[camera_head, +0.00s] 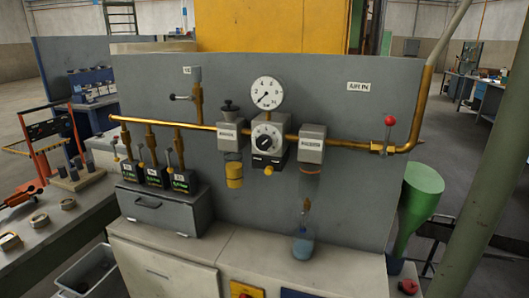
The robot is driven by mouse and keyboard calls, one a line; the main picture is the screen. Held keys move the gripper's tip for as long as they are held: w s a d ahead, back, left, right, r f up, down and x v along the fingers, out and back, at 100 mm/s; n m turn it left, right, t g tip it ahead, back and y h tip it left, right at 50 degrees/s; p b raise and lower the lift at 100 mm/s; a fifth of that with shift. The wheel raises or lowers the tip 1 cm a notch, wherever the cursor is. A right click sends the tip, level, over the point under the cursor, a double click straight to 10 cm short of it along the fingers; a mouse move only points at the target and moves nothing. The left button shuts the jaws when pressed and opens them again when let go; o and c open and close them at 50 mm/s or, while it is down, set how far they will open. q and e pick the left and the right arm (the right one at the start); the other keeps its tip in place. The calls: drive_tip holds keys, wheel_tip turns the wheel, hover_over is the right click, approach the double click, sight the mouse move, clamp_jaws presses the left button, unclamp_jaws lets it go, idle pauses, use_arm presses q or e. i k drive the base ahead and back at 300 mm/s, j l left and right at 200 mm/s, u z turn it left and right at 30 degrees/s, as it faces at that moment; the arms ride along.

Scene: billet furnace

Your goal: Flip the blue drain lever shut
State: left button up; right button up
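A grey panel (340,90) carries a brass air line (170,124). A filter unit with a yellow bowl (234,174), a regulator (265,138) under a round white gauge (267,92), and a grey unit with a dark bowl (310,145) hang on this line. A thin brass fitting (306,206) hangs below the dark bowl, above a small bluish cup (302,247) on the bench top. Neither gripper is in view.
A red-knobbed lever (389,122) stands upright on the line at right. A grey drawer box (160,210) with small dark valve blocks is at left. A green funnel shape (420,195) and a slanted post (487,190) stand at right. The bench front (340,270) is mostly clear.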

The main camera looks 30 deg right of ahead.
sight(303, 223)
drive_tip(key=z, duration=1.15)
